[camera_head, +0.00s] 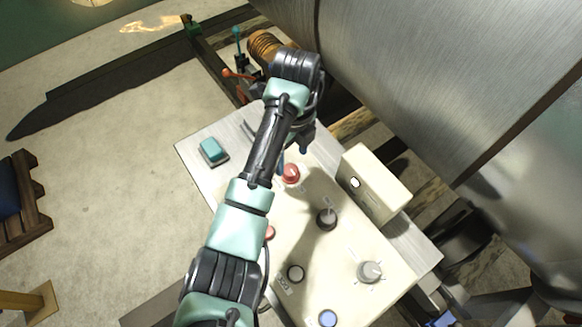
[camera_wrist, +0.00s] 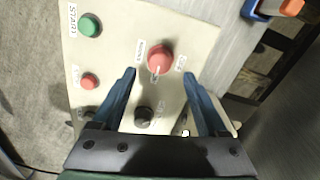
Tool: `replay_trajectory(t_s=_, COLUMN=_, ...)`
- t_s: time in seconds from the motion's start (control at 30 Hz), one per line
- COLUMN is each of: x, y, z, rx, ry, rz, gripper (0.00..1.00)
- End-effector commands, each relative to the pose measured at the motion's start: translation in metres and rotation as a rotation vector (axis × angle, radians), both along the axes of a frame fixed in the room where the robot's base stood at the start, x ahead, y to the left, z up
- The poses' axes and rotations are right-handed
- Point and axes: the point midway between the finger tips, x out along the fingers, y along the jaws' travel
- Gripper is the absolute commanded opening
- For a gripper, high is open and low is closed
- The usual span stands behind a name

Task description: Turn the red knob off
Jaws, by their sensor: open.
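Labels stand on both sides of the knob, too small to read surely. My gripper (camera_wrist: 160,75) is open with two blue fingers, and nothing is between the tips. In the head view my gripper (camera_head: 293,160) is partly hidden by my arm. I cannot tell whether a finger touches the knob.
A dark knob (camera_head: 326,219), a grey knob (camera_head: 370,271) and a blue button (camera_head: 327,318) are on the panel. A cream box (camera_head: 373,186) stands at its right edge. A green button (camera_wrist: 90,26) and small red button (camera_wrist: 89,82) show too. A large metal cylinder (camera_head: 440,80) looms behind.

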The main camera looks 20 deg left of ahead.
Motion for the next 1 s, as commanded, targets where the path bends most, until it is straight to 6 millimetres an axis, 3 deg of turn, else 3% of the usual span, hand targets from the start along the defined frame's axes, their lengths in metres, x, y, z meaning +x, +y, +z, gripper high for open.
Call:
replay_trajectory(t_s=0.1, x=-0.002, y=0.001, z=-0.021, rx=-0.001, ry=0.003, rz=0.002, gripper=0.76)
replay_trajectory(t_s=0.3, x=-0.002, y=0.001, z=-0.046, rx=0.000, ry=0.001, rz=0.000, gripper=0.76)
replay_trajectory(t_s=0.7, x=-0.002, y=0.001, z=-0.053, rx=0.001, ry=-0.001, rz=0.000, gripper=0.76)
replay_trajectory(t_s=1.0, x=-0.002, y=0.001, z=-0.053, rx=0.000, ry=-0.002, rz=0.001, gripper=0.22)
